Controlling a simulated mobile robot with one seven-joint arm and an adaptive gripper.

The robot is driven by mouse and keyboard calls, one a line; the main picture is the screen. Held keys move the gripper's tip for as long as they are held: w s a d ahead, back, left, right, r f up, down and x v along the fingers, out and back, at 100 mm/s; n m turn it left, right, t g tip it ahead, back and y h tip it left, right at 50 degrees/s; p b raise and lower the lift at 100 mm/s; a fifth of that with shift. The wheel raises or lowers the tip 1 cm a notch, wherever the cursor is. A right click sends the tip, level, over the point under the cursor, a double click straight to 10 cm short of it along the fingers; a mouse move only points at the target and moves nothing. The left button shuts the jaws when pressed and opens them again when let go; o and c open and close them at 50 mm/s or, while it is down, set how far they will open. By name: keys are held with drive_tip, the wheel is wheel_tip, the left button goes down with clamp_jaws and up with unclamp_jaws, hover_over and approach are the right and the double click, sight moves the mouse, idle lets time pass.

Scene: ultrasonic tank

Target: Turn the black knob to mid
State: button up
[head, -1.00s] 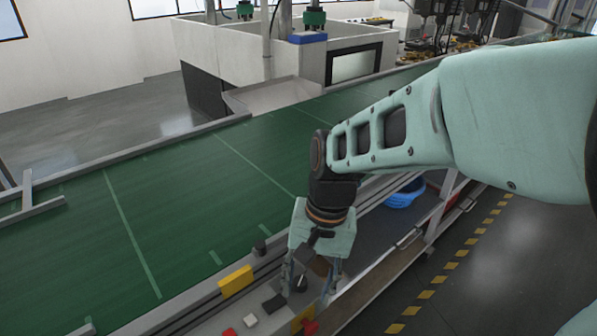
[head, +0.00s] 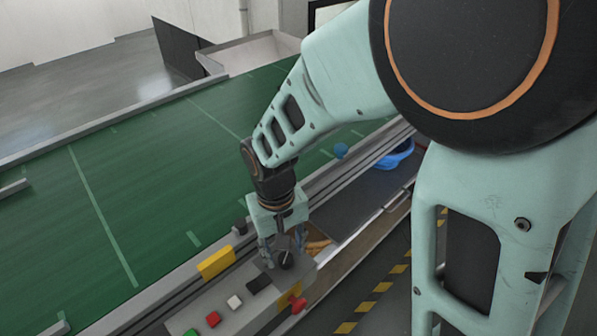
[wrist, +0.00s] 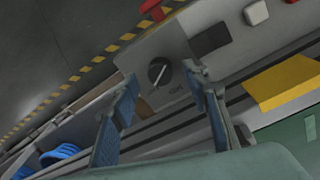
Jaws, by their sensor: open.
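The black knob (wrist: 158,72) is round with a pale pointer line and sits on a grey control panel (wrist: 178,48). In the wrist view the line slants toward the lower left, and small lettering shows below right of the knob. My gripper (wrist: 160,78) is open, with one finger on each side of the knob in that view; I cannot tell whether either finger touches it. In the head view my gripper (head: 283,252) points down over the panel's end, and the knob (head: 286,259) shows between the fingers, partly hidden.
A yellow block (head: 216,262) stands behind, beside the green conveyor (head: 120,190). A blue bin (head: 397,155) lies beyond.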

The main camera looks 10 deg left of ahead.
sight(286, 260)
drive_tip(key=shift+f, duration=1.2)
drive_tip(key=shift+w, duration=0.1)
clamp_jaws()
